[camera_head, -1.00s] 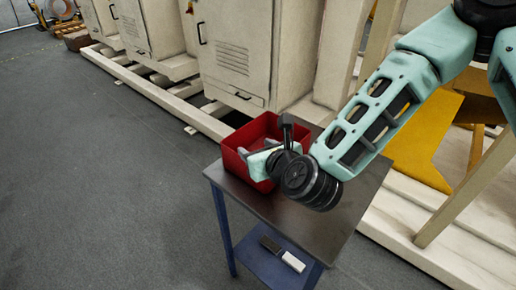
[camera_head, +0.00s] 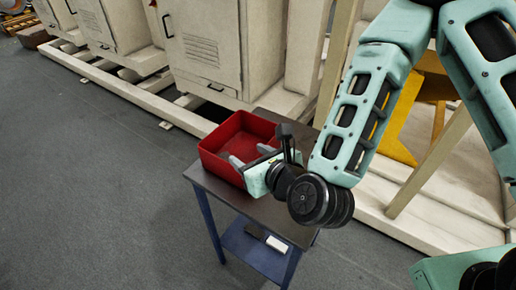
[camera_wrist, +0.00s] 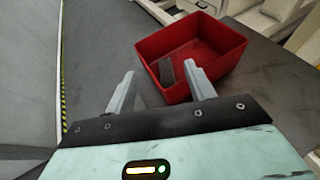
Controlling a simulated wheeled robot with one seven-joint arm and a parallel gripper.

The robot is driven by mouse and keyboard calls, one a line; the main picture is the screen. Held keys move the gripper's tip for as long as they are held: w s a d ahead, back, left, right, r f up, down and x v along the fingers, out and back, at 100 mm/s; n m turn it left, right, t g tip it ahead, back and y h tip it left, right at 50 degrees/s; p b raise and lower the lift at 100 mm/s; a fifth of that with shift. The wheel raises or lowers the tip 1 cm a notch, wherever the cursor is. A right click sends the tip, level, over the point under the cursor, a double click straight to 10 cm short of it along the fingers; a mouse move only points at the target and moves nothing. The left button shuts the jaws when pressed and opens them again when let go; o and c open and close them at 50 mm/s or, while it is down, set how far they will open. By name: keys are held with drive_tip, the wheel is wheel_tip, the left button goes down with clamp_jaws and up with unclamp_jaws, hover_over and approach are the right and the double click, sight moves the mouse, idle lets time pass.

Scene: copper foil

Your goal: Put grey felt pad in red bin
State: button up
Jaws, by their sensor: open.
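The red bin (camera_head: 222,136) stands on the dark top of a small table; it also shows in the wrist view (camera_wrist: 222,48). A flat grey piece, which looks like the grey felt pad (camera_wrist: 166,71), is inside the bin, leaning or lying near its front-left wall. I cannot make the pad out in the head view. My gripper (camera_head: 252,155) is open, its two grey fingers apart at the bin's near right side. In the wrist view, the gripper (camera_wrist: 160,76) has nothing between its fingers, and its right finger overlaps the bin's near wall.
The dark table top (camera_head: 270,212) is bare in front of the bin. A lower blue shelf (camera_head: 255,255) holds a black block (camera_head: 257,231) and a white block (camera_head: 276,243). Beige cabinets (camera_head: 215,45) stand behind the table. Grey floor lies open to the left.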

drive_tip(key=shift+s+d+r+p, duration=0.15)
drive_tip(key=shift+s+r+p, duration=0.3)
drive_tip(key=shift+p, duration=1.95)
drive_tip(key=s+d+p, duration=0.1)
drive_tip(key=p, duration=0.4)
drive_tip(key=shift+s, duration=0.25)
drive_tip(key=shift+f, duration=0.1)
